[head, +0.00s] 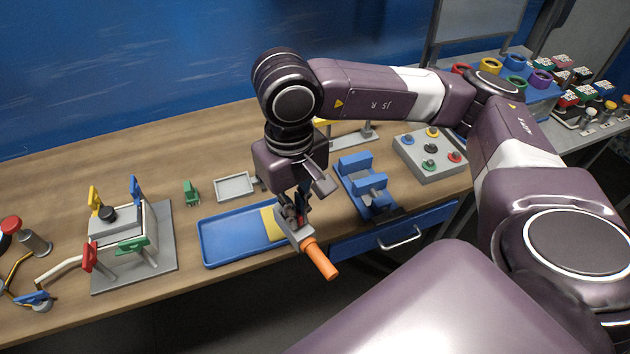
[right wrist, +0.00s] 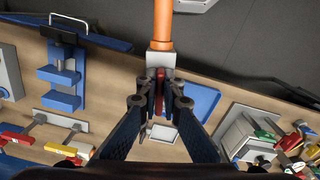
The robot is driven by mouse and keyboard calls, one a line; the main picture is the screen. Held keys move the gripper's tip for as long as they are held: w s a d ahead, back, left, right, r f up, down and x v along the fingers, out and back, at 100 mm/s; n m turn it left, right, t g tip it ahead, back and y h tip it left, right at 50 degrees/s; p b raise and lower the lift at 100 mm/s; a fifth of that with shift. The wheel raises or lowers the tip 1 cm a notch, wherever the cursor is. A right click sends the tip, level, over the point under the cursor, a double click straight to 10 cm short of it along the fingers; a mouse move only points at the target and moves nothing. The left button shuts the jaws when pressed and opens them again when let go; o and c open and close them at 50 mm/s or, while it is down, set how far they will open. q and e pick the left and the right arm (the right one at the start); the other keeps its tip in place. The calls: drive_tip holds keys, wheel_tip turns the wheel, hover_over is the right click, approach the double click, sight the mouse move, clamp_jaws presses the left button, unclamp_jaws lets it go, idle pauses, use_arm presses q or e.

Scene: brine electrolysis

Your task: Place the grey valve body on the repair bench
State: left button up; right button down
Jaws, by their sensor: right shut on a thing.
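The grey valve body (head: 294,229) has an orange cylinder (head: 321,260) sticking out of it. My right gripper (head: 297,206) is shut on the valve body. It holds it at the right end of the blue tray, with the orange part reaching past the bench's front edge. In the right wrist view the fingers (right wrist: 160,97) close around a red part by the grey block (right wrist: 161,62). Whether the valve body touches the tray is hard to tell. The wooden bench (head: 60,190) runs along the blue wall. My left gripper is not in view.
The blue tray (head: 222,240) carries a yellow patch (head: 272,224). A blue vise (head: 356,182) stands right of it, a small grey tray (head: 235,186) behind. A grey fixture with coloured handles (head: 132,268) is at the left. A button box (head: 430,155) is at the right.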

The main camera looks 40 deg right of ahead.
drive_tip(key=w+d+r+m, duration=0.1)
drive_tip(key=w+d+r, duration=0.3)
drive_tip(key=w+d, duration=0.3)
drive_tip(key=w+d+r+m, duration=0.2)
drive_tip(key=w+d+r, duration=0.1)
drive_tip(key=w+d, duration=0.4)
drive_tip(key=f+p, duration=0.1)
drive_tip(key=f, duration=0.8)
drive_tip(key=f+p, duration=0.2)
drive_tip(key=f, duration=0.8)
drive_tip(key=shift+w+a, duration=0.1)
drive_tip(key=shift+w, duration=0.1)
drive_tip(key=shift+f, duration=0.15)
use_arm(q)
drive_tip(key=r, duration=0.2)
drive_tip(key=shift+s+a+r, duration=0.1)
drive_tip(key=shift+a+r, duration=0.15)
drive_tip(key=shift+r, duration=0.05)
use_arm(e)
drive_tip(key=shift+w, duration=0.1)
drive_tip(key=shift+f, duration=0.1)
